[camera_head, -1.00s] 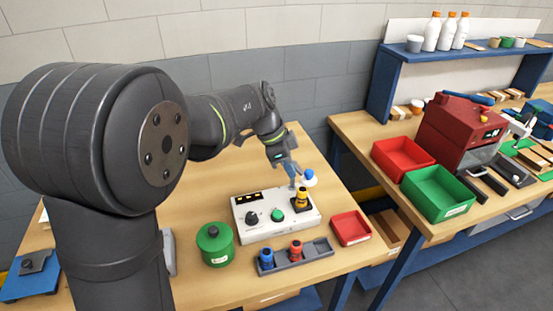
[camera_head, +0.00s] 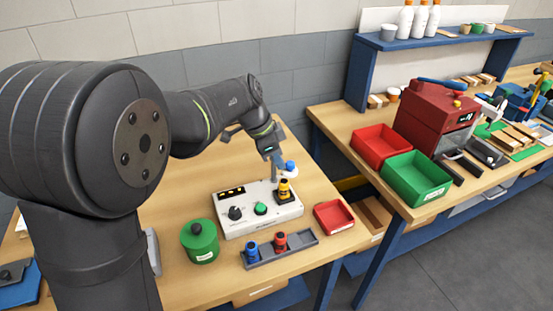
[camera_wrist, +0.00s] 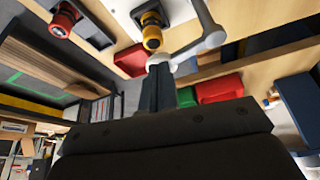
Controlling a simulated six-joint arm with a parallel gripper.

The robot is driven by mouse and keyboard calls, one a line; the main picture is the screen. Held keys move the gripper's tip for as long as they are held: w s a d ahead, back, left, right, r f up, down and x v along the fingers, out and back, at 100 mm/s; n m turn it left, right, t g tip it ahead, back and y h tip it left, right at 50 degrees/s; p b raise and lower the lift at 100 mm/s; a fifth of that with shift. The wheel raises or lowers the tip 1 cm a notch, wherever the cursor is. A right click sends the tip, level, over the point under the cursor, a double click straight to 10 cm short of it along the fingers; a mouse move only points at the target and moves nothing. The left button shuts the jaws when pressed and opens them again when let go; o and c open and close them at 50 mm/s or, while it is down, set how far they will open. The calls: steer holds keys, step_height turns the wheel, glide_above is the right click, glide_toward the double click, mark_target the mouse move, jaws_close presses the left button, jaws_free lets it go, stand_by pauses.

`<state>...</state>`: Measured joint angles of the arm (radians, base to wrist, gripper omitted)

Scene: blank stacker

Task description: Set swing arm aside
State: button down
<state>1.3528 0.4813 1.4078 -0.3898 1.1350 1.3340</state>
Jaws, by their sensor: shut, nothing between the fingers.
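The swing arm is a pale grey bent lever (camera_wrist: 188,48) in the wrist view, with a rounded elbow at right and one end just past my fingertips. In the head view, a pale piece with a blue knob (camera_head: 290,167) stands over the right end of the white control box (camera_head: 232,222). A yellow and black part (camera_head: 284,188) sits on that end, and its yellow body (camera_wrist: 152,38) shows beside the lever in the wrist view. My gripper (camera_head: 276,174) is shut and empty, just left of the blue knob. Its fingertips (camera_wrist: 158,68) appear against the lever's end; I cannot tell whether they touch.
A grey tray (camera_head: 305,240) with blue and red parts lies in front of the box. A green pot (camera_head: 199,242) stands at left and a small red tray (camera_head: 333,216) at right. Red (camera_head: 378,146) and green (camera_head: 417,178) bins stand on the second table, beyond a gap.

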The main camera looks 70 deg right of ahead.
steer(key=shift+s, duration=0.1)
steer(key=n, duration=0.1)
steer(key=s+d+n, duration=0.1)
steer(key=n+t+h, duration=0.1)
steer(key=n, duration=0.1)
steer(key=shift+s+d, duration=0.3)
steer(key=shift+s, duration=0.1)
steer(key=d+n, duration=0.1)
steer(key=n, duration=0.1)
steer(key=s+d+n+t, duration=0.1)
steer(key=n, duration=0.1)
steer(key=shift+h, duration=0.4)
steer(key=d+n+t, duration=0.1)
steer(key=d+n, duration=0.1)
steer(key=d+n+t, duration=0.1)
steer(key=d+n, duration=0.1)
steer(key=n, duration=0.1)
steer(key=shift+n+t, duration=0.3)
